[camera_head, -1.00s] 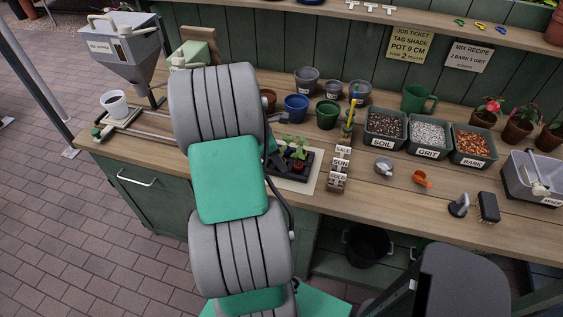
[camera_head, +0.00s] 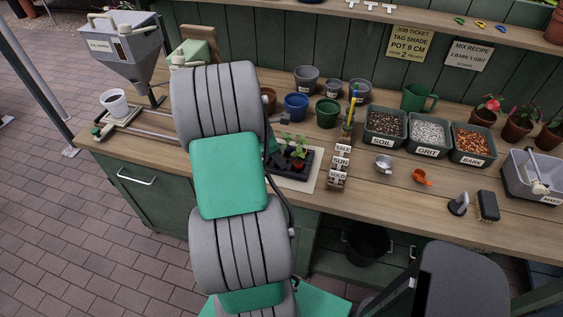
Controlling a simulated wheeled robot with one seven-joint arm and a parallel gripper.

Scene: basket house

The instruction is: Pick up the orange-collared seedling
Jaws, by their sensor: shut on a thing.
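The dark seedling tray (camera_head: 309,172) stands on a pale mat on the bench, just right of my arm. Small green seedlings (camera_head: 299,141) show in it, with a reddish-orange spot (camera_head: 298,164) low among them; I cannot tell for sure whether this is a collar. My gripper (camera_head: 271,146) is mostly hidden behind my own arm; only a dark part shows at the tray's left side. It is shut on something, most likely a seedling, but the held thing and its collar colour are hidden.
Tag blocks (camera_head: 339,168) stand close right of the tray. Blue (camera_head: 296,106) and green (camera_head: 327,112) pots stand behind it. Soil (camera_head: 386,125), grit and bark bins are farther right.

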